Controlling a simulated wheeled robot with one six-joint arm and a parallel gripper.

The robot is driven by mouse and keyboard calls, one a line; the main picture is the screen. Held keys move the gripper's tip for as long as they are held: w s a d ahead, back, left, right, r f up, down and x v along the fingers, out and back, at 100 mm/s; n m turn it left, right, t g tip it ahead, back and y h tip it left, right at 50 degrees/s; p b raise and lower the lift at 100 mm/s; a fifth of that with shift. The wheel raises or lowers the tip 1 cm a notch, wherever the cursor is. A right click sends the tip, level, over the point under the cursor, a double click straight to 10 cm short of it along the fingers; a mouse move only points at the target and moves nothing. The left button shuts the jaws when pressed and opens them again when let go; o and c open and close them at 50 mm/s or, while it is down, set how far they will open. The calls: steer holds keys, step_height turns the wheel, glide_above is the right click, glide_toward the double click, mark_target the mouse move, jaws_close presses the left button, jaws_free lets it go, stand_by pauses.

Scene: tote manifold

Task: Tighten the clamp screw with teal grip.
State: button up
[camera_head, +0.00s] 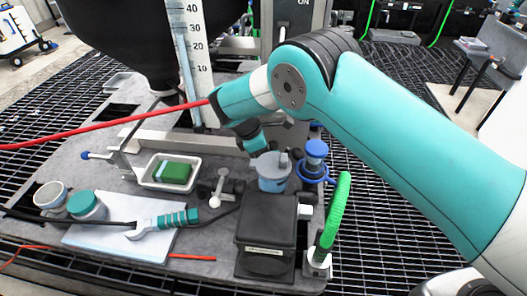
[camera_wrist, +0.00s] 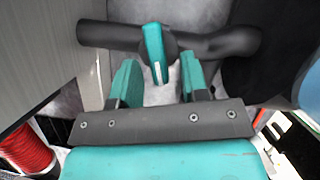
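In the wrist view, a teal grip (camera_wrist: 155,48) stands up from a dark horizontal pipe or bar (camera_wrist: 215,43). It is a narrow lever with a pale edge. My gripper (camera_wrist: 159,75) is open, with one teal finger to the left and one to the right. The grip lies between the lines of the two fingers, near their tips, with a gap on each side; I see no contact. In the head view, my arm hides this grip, and I cannot make out my gripper's fingers there.
A teal-handled tool (camera_head: 178,219) lies on a white board (camera_head: 88,238). A white tray (camera_head: 150,184) holds a green block. A white-handled valve (camera_head: 219,186), a dark box (camera_head: 266,225) and a green upright handle (camera_head: 337,212) stand nearby. A red cable (camera_head: 80,133) crosses at left.

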jaws_close()
steer(key=shift+m, duration=0.3)
